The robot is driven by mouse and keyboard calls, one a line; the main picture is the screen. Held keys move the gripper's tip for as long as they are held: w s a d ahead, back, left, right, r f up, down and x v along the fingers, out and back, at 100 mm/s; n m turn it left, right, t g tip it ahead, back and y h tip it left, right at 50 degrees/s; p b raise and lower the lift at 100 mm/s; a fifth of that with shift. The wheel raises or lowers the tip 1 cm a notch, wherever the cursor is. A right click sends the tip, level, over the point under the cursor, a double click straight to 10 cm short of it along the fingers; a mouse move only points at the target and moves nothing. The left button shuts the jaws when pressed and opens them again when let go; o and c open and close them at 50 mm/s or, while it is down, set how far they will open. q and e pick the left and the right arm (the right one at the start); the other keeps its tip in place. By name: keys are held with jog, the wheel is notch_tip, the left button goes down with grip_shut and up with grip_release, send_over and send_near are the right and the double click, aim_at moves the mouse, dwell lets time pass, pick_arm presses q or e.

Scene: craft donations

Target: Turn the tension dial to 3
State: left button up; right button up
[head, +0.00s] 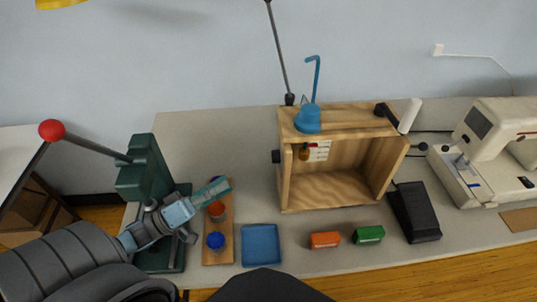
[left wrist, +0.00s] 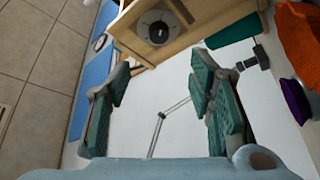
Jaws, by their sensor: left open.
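A dark round dial (left wrist: 158,27) sits on a pale plate on the side of a wooden box, at the top of the left wrist view. Its numbers and setting are too small to read. In the head view, the open-fronted wooden box (head: 335,191) stands mid-table, with a dark knob (head: 276,156) on its left side, which appears to be the same dial. My left gripper (head: 211,191) is left of the box, apart from the knob and over the board of jars. In the left wrist view its teal fingers (left wrist: 160,85) are spread and empty. My right gripper is out of view.
A green press (head: 147,170) with a red-balled lever (head: 52,130) stands beside my left arm. Lidded jars (head: 216,243) are on a wooden board (head: 218,260). A blue tray (head: 261,244), orange box (head: 324,240), green box (head: 368,235) and black pedal (head: 415,211) line the front.

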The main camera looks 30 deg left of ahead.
aim_at(276, 157)
pick_arm(q)
jog(key=x, duration=1.3)
grip_shut()
jog(key=shift+w+f+m+g+h+b, duration=0.15)
jog(key=shift+m+h+b, duration=0.7)
jog(key=shift+m+b, duration=0.6)
jog(key=shift+s+m+g+h+b, duration=0.1)
jog(key=shift+m+g+h+b, duration=0.1)
jog(key=shift+m+h+b, duration=1.2)
jog(key=shift+w+f+m+g+h+b, duration=0.2)
jog(key=shift+m+b, duration=0.85)
jog(key=shift+m, duration=0.9)
jog(key=shift+s+r, duration=0.1)
jog(key=shift+r, duration=0.1)
